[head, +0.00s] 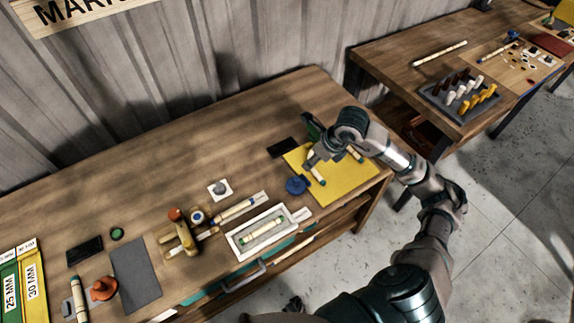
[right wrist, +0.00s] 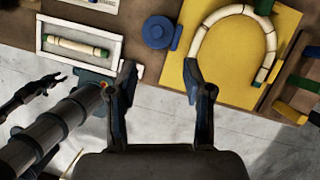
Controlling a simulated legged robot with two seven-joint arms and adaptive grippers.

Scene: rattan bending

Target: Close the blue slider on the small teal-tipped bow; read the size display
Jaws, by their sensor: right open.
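The pale jointed bow (right wrist: 236,12) lies as an arch on the yellow board (right wrist: 222,93) in the right wrist view. Its right end has a small teal tip; its left end is partly hidden by a finger of my right gripper. In the head view part of the bow (head: 316,170) shows beside the gripper. My right gripper (right wrist: 159,78) is open and empty, its right finger over the board's left edge. A round blue piece (right wrist: 158,32) sits just left of the board; I cannot tell whether it is the slider. A dark flat panel (head: 284,147) lies behind the board, unreadable.
A white-framed tray (head: 236,252) with a green-tipped stick stands left of the board. A wooden jig (head: 180,233) and a grey mat (head: 135,275) are further left. A second table (head: 420,75) stands at the back right. Dark fingers at the wrist view's left may be mine.

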